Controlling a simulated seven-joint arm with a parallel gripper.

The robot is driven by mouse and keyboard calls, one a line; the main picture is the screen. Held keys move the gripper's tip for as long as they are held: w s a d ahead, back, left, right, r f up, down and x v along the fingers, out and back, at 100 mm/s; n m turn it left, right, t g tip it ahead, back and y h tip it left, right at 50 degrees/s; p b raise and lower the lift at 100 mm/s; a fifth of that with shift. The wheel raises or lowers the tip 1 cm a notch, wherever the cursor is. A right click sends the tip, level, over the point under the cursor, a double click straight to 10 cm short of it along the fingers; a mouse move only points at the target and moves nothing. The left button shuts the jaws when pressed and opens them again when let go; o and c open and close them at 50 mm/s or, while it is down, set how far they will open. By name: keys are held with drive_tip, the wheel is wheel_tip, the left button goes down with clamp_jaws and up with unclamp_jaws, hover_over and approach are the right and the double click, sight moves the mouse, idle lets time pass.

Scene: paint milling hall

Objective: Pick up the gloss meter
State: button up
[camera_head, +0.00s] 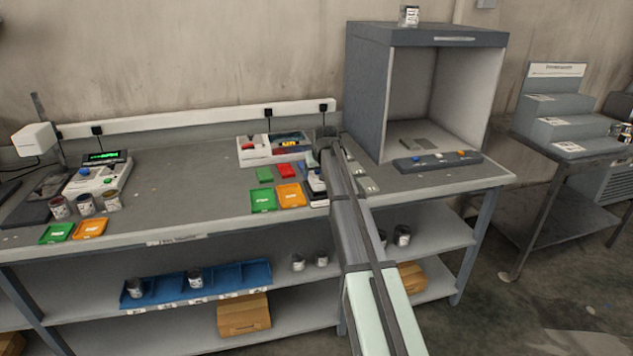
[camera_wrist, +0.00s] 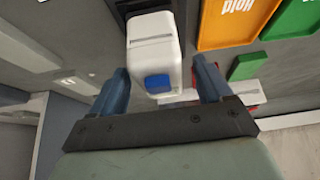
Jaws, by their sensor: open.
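A white, boxy device with a blue button, which looks like the gloss meter (camera_wrist: 153,50), sits between the two fingers of my gripper (camera_wrist: 160,72) in the wrist view. The fingers are apart, one on each side of it, with a visible gap at each side. I cannot tell how high the fingertips are above the bench. In the head view a small white and dark device (camera_head: 316,184), seemingly the same one, stands on the bench beside my arm and is partly hidden by it. My gripper's fingers are hidden there.
An orange tray (camera_head: 290,195) and a green tray (camera_head: 263,199) lie left of the device. Smaller green and red pieces and a white organiser box (camera_head: 252,151) lie behind them. A grey viewing booth (camera_head: 376,95) stands to the right. The bench middle-left (camera_head: 185,185) is clear.

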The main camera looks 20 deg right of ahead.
drive_tip(key=shift+x, duration=1.25)
drive_tip(key=shift+r, duration=0.1)
drive_tip(key=c, duration=1.4)
